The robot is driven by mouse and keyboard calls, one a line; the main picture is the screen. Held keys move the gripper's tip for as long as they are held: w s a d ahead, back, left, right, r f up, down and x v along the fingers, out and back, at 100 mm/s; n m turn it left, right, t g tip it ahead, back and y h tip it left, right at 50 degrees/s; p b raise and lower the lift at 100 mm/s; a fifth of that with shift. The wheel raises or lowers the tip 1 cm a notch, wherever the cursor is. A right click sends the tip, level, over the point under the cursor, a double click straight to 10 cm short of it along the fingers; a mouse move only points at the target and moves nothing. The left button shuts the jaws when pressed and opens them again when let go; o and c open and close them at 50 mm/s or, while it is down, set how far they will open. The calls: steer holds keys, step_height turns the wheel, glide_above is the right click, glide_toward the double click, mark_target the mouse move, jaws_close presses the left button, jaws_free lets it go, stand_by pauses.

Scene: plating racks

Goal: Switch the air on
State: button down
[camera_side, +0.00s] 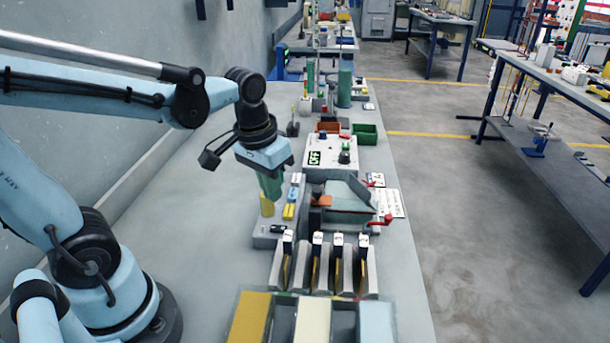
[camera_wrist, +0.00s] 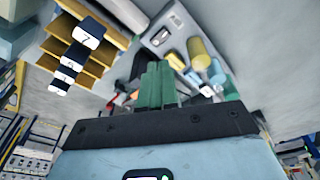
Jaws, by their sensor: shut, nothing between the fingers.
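My gripper (camera_side: 271,190) points down with its green fingers shut and empty, above the grey switch base (camera_side: 262,238). The base carries a small black rocker switch (camera_side: 277,229), a yellow cylinder (camera_side: 267,208), and yellow and blue blocks (camera_side: 290,205). In the side view the fingertips overlap the area just above the yellow cylinder; I cannot tell the gap. In the wrist view the fingers (camera_wrist: 157,85) appear below the rocker switch (camera_wrist: 161,37) and left of the yellow cylinder (camera_wrist: 198,53). A white box (camera_side: 325,147) behind has a green display that seems to read OFF. No label for air is legible.
A grey unit with a red handle (camera_side: 380,221) stands right of the base. In front are a rack of numbered upright plates (camera_side: 318,262) and coloured troughs (camera_side: 312,325). The bench left of the base is clear.

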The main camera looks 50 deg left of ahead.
steer(key=t, duration=0.1)
steer(key=d+r+m+t, duration=0.1)
steer(key=t, duration=0.1)
steer(key=s+d+m+t, duration=0.1)
steer(key=t, duration=0.1)
steer(key=shift+r, duration=0.2)
step_height(320, 180, up, 5)
steer(key=n+g, duration=0.7)
steer(key=n, duration=0.2)
glide_above(283, 228)
steer(key=shift+f, duration=0.15)
step_height(283, 228, down, 14)
steer(key=shift+r, duration=0.1)
stand_by(0.8)
